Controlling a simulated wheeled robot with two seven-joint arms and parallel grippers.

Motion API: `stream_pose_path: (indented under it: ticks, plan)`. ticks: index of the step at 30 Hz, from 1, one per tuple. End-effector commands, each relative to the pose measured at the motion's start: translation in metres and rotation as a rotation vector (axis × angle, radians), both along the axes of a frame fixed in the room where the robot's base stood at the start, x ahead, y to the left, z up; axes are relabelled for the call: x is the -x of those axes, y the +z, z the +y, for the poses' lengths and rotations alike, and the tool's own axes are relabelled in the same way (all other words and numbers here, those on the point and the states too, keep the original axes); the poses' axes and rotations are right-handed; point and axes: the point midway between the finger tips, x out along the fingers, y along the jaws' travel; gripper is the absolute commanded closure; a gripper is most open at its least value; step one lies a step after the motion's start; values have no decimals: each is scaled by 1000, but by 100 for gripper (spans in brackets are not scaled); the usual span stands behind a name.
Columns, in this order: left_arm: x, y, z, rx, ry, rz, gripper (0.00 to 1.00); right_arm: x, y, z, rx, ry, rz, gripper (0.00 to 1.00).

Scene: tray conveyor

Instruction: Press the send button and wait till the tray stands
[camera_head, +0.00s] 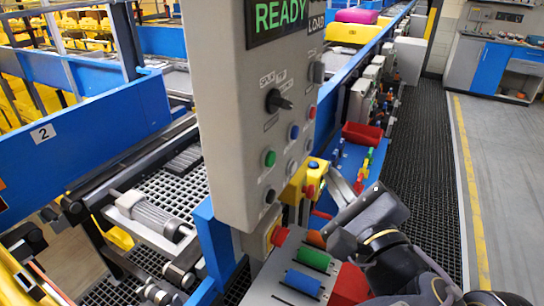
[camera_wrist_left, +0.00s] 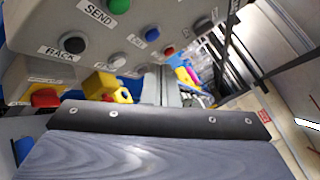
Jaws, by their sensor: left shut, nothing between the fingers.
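The grey control panel (camera_head: 238,110) stands in the middle of the head view, its display (camera_head: 282,15) reading READY. A green button (camera_head: 270,158) is on its front. In the left wrist view a green button (camera_wrist_left: 118,5) sits beside the SEND label, and a black button (camera_wrist_left: 73,43) beside BACK. My left gripper (camera_head: 350,208) is shut and empty, low and to the right of the panel, apart from the green button. Its dark fingers (camera_wrist_left: 160,122) cross the lower left wrist view. I cannot make out the tray for certain. My right gripper is not in view.
A yellow box with a blue button (camera_head: 314,164) and a lower console with green and blue rollers (camera_head: 304,283) crowd the gripper. A conveyor (camera_head: 165,190) lies left of the panel. A yellow bundle (camera_head: 352,33) lies far back. The dark floor matting (camera_head: 415,150) at right is clear.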

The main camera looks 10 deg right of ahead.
Motion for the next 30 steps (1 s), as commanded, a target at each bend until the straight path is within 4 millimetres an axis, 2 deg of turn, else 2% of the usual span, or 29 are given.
stream_pose_path:
  ticks: [9, 15, 21, 30]
  plan:
    - [-25, -2, 38, 1, 1, 1, 100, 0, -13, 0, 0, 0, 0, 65]
    - [-37, -2, 55, 1, 1, 1, 100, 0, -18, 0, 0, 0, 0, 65]
    - [-42, -1, 62, 0, 0, 3, 100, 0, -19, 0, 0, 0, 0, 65]
    - [-42, -1, 63, -1, 0, 2, 100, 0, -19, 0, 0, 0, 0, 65]
